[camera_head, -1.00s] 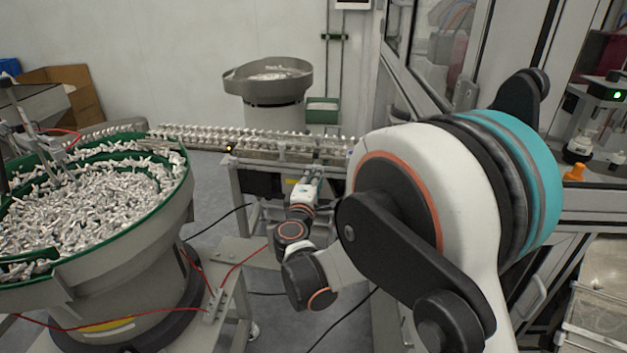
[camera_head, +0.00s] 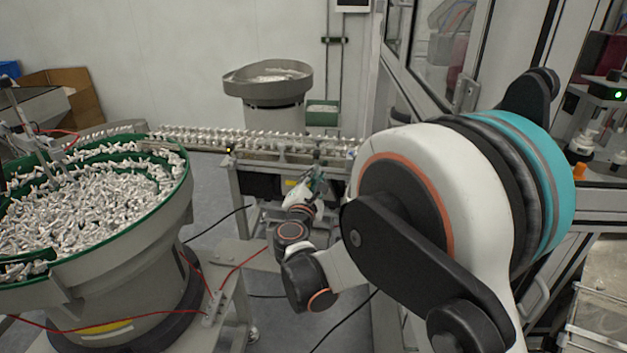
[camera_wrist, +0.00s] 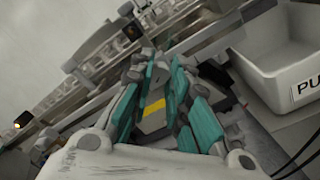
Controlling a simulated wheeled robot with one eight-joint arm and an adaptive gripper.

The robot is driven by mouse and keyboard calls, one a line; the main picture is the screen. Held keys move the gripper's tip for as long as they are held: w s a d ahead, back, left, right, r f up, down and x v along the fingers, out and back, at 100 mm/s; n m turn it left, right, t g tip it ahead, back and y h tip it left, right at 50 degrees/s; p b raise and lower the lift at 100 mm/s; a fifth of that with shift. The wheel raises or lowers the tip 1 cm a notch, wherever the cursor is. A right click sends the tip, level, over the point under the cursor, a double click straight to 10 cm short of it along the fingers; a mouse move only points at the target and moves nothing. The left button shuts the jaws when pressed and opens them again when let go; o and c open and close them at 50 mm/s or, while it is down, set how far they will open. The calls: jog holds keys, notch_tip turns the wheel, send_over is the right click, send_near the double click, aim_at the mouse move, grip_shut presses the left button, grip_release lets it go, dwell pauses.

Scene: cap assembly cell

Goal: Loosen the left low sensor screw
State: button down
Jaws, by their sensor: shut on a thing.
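My gripper (camera_head: 318,182) is at the near side of the linear feed rail (camera_head: 250,140), just under its right part. In the wrist view the teal-sided fingers of my gripper (camera_wrist: 150,72) converge and are shut at the tips. The left low sensor screw is between the fingertips, too small and covered to make out. A dark sensor-like part (camera_wrist: 131,30) sits on the rail beyond the fingertips.
A white bin (camera_wrist: 285,65) with a partly visible label stands right of the fingers. A large green-rimmed bowl (camera_head: 150,245) full of white parts stands at the left. A grey bowl feeder (camera_head: 268,95) stands behind the rail. A machine enclosure (camera_head: 425,75) borders the right.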

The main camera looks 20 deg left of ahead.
dwell(0.4)
jog(key=c, duration=1.5)
grip_release()
jog(key=shift+s, duration=0.15)
jog(key=s, duration=0.4)
jog(key=s+d, duration=0.1)
jog(key=s, duration=0.6)
jog(key=shift+s+d, duration=0.3)
